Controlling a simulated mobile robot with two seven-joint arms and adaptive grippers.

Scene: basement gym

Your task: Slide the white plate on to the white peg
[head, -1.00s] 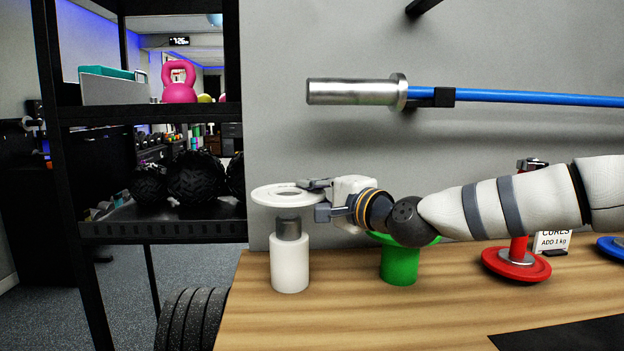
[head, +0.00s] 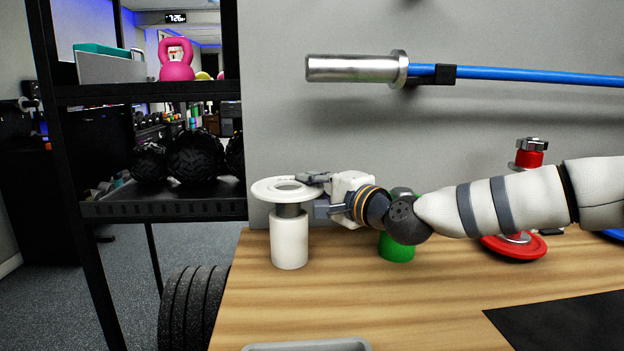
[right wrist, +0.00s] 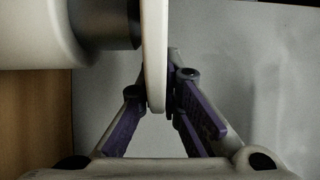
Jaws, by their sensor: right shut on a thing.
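The white plate (head: 264,191) is a flat disc with a central hole, held level over the white peg (head: 289,242). The peg stands upright on the table, with a grey metal upper part (head: 289,210) directly beneath the plate. My right gripper (head: 320,192) is shut on the plate's right rim. In the right wrist view the plate (right wrist: 154,60) shows edge-on between the fingers (right wrist: 160,98), with the metal part (right wrist: 105,24) and white body (right wrist: 35,35) of the peg to its left. I cannot tell whether the metal tip is inside the hole. My left gripper is out of view.
A green peg (head: 397,248) stands just right of the white one, partly behind my right arm. A red plate (head: 520,248) sits further right. A grey tray (head: 305,346) and a black mat (head: 570,318) lie in front. A black shelf rack (head: 165,207) stands at left.

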